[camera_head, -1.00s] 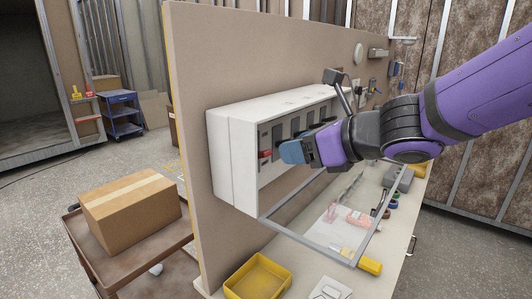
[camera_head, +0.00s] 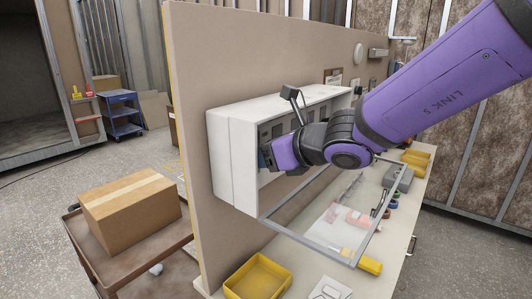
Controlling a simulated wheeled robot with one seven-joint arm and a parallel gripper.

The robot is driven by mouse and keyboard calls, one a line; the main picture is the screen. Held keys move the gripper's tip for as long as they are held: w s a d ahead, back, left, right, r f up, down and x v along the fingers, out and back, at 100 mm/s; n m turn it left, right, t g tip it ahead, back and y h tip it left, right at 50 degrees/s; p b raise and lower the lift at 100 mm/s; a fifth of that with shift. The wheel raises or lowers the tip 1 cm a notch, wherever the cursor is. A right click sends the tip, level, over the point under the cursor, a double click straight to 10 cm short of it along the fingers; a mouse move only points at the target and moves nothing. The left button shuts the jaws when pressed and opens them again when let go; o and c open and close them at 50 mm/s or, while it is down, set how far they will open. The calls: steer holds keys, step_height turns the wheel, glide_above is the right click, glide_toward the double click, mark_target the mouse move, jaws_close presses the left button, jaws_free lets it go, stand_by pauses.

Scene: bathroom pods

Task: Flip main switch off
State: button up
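A white electrical box (camera_head: 221,160) is fixed to the tan panel, with a row of dark switches (camera_head: 278,130) on its front. Its framed door (camera_head: 310,244) hangs open below, over the workbench. My gripper (camera_head: 266,157) is at the left end of the switch row, close against the front of the box. The red main switch is hidden behind my gripper. The fingertips are mostly hidden by the wrist, so I cannot tell whether they are open or shut, or touching the switch.
The workbench holds a yellow bin (camera_head: 258,278), small tools and several coloured items. A cardboard box (camera_head: 131,208) sits on a brown cart (camera_head: 95,262) left of the panel (camera_head: 190,80). A blue cart (camera_head: 122,115) stands farther back.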

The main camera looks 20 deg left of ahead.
steer(key=c, duration=0.8)
steer(key=shift+c, duration=0.2)
steer(key=shift+f, duration=0.15)
steer(key=y, duration=0.1)
steer(key=t+y, duration=0.1)
steer(key=f+y, duration=0.1)
steer(key=shift+d+f+t+y, duration=0.1)
steer(key=shift+d+t+y, duration=0.2)
steer(key=shift+t, duration=0.1)
steer(key=shift+f+t+y, duration=0.2)
steer(key=shift+t+y, duration=0.1)
steer(key=shift+y, duration=0.35)
steer(key=shift+f+t+y, duration=0.2)
steer(key=shift+t+y, duration=0.1)
steer(key=shift+y, duration=0.35)
steer(key=shift+s, duration=0.1)
steer(key=o, duration=0.9)
steer(key=shift+a, duration=0.1)
